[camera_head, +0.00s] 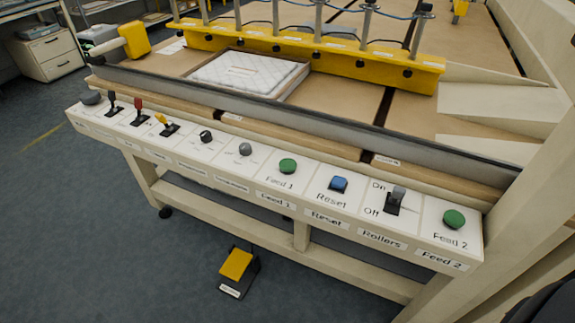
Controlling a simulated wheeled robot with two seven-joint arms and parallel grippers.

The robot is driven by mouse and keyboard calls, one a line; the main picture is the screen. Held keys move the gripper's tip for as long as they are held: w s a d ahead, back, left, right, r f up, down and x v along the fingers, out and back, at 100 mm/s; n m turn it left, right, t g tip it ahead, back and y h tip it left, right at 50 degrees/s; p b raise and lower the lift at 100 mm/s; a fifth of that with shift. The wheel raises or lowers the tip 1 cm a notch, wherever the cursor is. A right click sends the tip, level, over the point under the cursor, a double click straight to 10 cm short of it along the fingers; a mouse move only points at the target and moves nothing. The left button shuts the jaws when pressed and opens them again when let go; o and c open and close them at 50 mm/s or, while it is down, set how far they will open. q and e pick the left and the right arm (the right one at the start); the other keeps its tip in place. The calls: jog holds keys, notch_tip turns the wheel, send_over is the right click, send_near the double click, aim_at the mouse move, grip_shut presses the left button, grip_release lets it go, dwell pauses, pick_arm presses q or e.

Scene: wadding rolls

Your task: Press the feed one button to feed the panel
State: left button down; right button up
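The Feed 1 button (288,166) is a round green button on the sloped white control panel (262,160), with its label printed below it. A blue Reset button (339,184) sits to its right. A second green button, Feed 2 (454,219), is at the panel's right end. The quilted white panel (248,75) lies flat on the brown machine bed behind a grey rail. Neither of my grippers shows in the head view.
A Rollers On/Off switch (396,200) stands between Reset and Feed 2. Black, red and yellow levers (138,108) stand at the left. A yellow foot pedal (236,265) is on the floor. A yellow bar (300,48) with posts crosses the bed.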

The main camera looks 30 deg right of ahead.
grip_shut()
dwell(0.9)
